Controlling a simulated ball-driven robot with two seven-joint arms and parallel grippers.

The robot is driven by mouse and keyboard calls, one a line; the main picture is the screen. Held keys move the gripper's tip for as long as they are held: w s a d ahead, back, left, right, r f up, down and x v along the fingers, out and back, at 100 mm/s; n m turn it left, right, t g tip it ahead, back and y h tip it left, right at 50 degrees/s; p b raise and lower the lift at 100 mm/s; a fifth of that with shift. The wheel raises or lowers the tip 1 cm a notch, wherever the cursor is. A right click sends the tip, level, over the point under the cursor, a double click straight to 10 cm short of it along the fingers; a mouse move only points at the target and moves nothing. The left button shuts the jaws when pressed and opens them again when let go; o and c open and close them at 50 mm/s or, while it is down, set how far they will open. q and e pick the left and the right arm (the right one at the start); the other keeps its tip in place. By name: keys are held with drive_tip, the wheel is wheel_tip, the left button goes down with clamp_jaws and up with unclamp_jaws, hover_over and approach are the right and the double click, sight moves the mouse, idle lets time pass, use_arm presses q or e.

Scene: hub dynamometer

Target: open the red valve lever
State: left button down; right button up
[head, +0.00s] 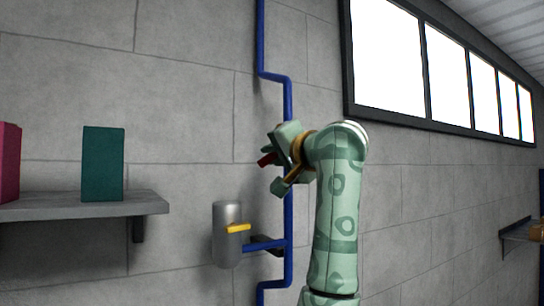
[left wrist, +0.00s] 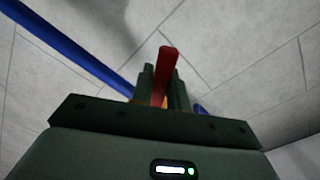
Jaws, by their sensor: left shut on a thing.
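The red valve lever (head: 266,159) shows as a short red end at the blue wall pipe (head: 288,215). My left gripper (head: 281,160) is at the pipe, with its jaws around the lever. In the left wrist view the red lever (left wrist: 168,62) stands up between the two green fingers, and my left gripper (left wrist: 164,88) is shut on it. The valve body and the lever's pivot are mostly hidden behind the gripper. My right gripper is in neither view.
A grey cylinder (head: 227,252) with a yellow handle (head: 238,228) sits below, joined to the pipe. A grey shelf (head: 90,208) at left holds a teal box (head: 103,165) and a magenta box (head: 9,163). Another shelf (head: 516,233) is at far right.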

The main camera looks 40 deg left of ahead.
use_arm(q)
drive_tip(key=shift+w+f, duration=0.15)
drive_tip(key=shift+f, duration=0.15)
drive_tip(key=c, duration=1.4)
unclamp_jaws()
drive_tip(key=shift+d, duration=0.1)
drive_tip(key=shift+o, duration=0.2)
drive_tip(key=shift+r, duration=0.1)
drive_tip(key=shift+d, duration=0.1)
drive_tip(key=shift+s+d+b, duration=0.2)
drive_tip(key=shift+d+b, duration=0.1)
drive_tip(key=shift+b, duration=0.05)
drive_tip(key=b+v, duration=0.4)
drive_tip(key=v, duration=1.1)
drive_tip(key=shift+d, duration=0.3)
drive_tip(key=shift+s, duration=0.1)
